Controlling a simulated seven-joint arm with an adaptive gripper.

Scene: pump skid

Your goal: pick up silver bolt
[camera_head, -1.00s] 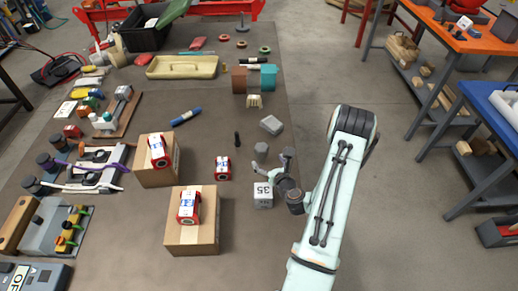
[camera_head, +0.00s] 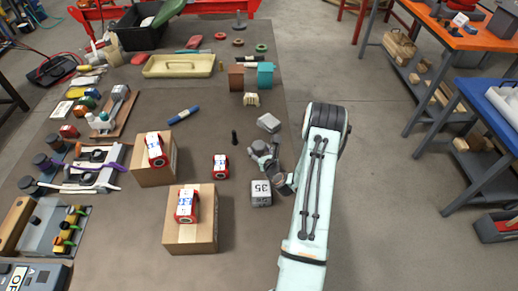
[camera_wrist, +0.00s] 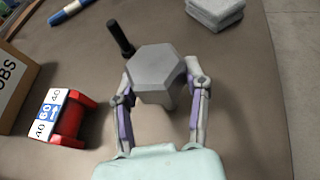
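The silver bolt (camera_wrist: 155,68) shows in the wrist view as a grey piece with a broad hexagonal head facing up and a shank below it. My gripper (camera_wrist: 159,72) is open, with one finger on each side of the bolt head. The fingertips look very close to the head; I cannot tell whether they touch it. In the head view my gripper (camera_head: 264,152) is over the bolt's place and mostly hides it.
A black pin (camera_head: 234,137) stands just left of the bolt. A red part (camera_head: 221,166) and two cardboard boxes (camera_head: 190,236) (camera_head: 153,172) are to the left.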

